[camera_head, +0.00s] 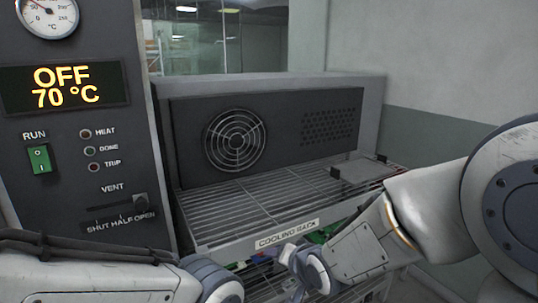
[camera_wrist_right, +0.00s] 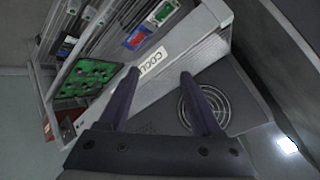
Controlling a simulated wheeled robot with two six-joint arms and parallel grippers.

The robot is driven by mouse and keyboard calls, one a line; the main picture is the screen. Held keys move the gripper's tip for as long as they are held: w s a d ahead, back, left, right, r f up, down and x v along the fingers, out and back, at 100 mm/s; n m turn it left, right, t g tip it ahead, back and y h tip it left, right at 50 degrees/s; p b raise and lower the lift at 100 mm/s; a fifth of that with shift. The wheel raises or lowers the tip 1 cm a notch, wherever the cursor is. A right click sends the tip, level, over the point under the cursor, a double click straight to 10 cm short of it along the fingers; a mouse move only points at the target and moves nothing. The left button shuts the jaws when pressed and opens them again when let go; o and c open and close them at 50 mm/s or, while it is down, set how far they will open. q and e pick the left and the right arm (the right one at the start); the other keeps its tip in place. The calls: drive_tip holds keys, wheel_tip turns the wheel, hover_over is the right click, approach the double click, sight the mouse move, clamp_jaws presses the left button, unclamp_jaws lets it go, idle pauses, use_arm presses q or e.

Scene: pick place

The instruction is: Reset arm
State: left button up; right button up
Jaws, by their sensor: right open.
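My right gripper (camera_wrist_right: 159,73) is open in the right wrist view, with its two dark fingers apart and nothing visible between them. Beyond the fingers are the cooling rack's label (camera_wrist_right: 153,60) and a round fan grille (camera_wrist_right: 206,108). In the head view my right arm (camera_head: 360,250) reaches in from the right, in front of the rack, and its fingers cannot be made out. My left arm (camera_head: 90,275) lies along the bottom left, and its gripper is out of the picture.
The cooling rack (camera_head: 250,205) has a bare wire top shelf with a grey plate (camera_head: 362,172) at its right. Lower down are a green board (camera_wrist_right: 90,77) and a blue-red item (camera_wrist_right: 138,38). A control panel (camera_head: 75,150) reading OFF, 70 °C stands at the left.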

drive_tip(key=s+d+f+n+g+h, duration=0.2)
drive_tip(key=s+d+f+g, duration=0.15)
drive_tip(key=s+d, duration=0.35)
drive_tip(key=s+d+f+n+g+h, duration=0.2)
drive_tip(key=s+d+f+g, duration=0.15)
drive_tip(key=s+d, duration=0.4)
drive_tip(key=s+a+r+n+g+y+p, duration=0.1)
drive_tip(key=s+a+r+n+g+p, duration=0.1)
drive_tip(key=s+a+r+n, duration=0.5)
drive_tip(key=s+a+r+p, duration=0.1)
drive_tip(key=s+a, duration=0.4)
drive_tip(key=shift+r, duration=0.35)
